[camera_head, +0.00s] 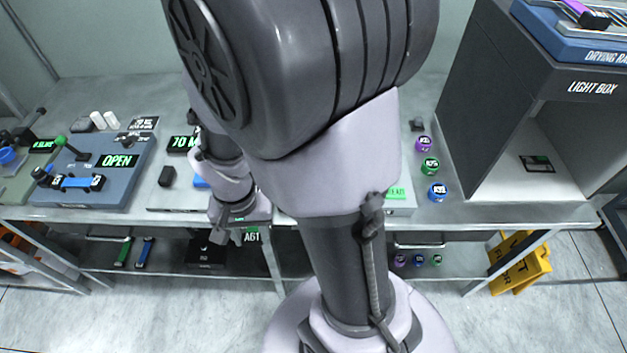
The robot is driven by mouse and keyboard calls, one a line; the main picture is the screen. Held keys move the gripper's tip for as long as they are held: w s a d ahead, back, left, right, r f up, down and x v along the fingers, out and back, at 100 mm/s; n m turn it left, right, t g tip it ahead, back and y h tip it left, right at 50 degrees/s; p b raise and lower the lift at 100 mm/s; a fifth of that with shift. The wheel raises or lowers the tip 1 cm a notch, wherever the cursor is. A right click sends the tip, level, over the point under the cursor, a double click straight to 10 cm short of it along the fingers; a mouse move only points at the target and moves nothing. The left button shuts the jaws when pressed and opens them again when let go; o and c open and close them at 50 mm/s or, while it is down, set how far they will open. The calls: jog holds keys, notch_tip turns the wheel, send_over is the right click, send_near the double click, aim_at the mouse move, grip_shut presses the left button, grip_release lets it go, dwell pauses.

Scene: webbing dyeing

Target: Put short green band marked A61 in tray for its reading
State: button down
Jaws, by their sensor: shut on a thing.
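My gripper (236,236) hangs at the front edge of the table, left of my arm's column. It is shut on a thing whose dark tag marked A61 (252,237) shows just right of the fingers. I take this for the A61 band; most of it is hidden by the gripper and wrist. No tray for a reading can be made out clearly. A green band (123,252) and a blue band (145,252) lie on the lower shelf at the left.
A blue-grey device reading OPEN (117,161) stands on the table's left, with a blue band across its front. Purple, green (429,166) and blue round-topped items stand left of the light box (592,88). A yellow sign (521,266) is on the floor. My arm hides the table's middle.

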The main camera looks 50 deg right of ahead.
jog(key=shift+s+m, duration=0.4)
jog(key=shift+m, duration=0.1)
jog(key=d, duration=0.5)
jog(key=w+d+f+b, duration=0.1)
jog(key=d, duration=0.4)
jog(key=w+d+b, duration=0.1)
jog(key=d, duration=0.4)
jog(key=shift+w+d+f, duration=0.2)
jog(key=shift+w+f, duration=0.05)
jog(key=shift+f, duration=0.1)
jog(key=shift+d+f+b, duration=0.15)
jog(key=shift+f+b, duration=0.2)
jog(key=shift+b, duration=0.15)
jog(key=shift+f+b, duration=0.75)
jog(key=shift+f, duration=0.6)
jog(key=shift+f, duration=0.2)
jog(key=c, duration=0.8)
grip_release()
jog(key=shift+r, duration=0.1)
